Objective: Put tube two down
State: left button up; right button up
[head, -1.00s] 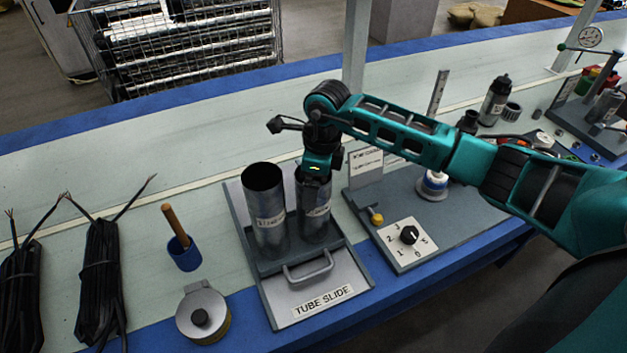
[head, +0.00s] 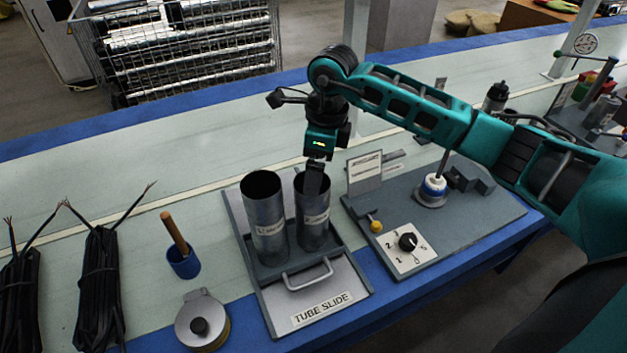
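Two grey metal tubes stand upright side by side on the tube slide (head: 322,309): a left tube (head: 265,222) and a right tube (head: 314,217). Each has a pale label too small to read, so I cannot tell by label which is tube two. My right gripper (head: 313,182) points down over the right tube. Its dark fingers overlap that tube's open top. Whether they are open or touch the wall is unclear. My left gripper is out of view.
A plate with a dial (head: 408,241) and a blue-white round piece (head: 434,187) lies right of the slide. To the left are a blue cup (head: 184,263) with a wooden handle, a round lidded tin (head: 202,325) and black cable bundles (head: 100,290).

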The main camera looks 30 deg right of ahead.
jog(key=shift+s+d+r, duration=0.1)
jog(key=shift+r, duration=1.1)
jog(key=shift+s+d+r, duration=0.1)
jog(key=shift+r, duration=1.05)
jog(key=shift+s, duration=0.1)
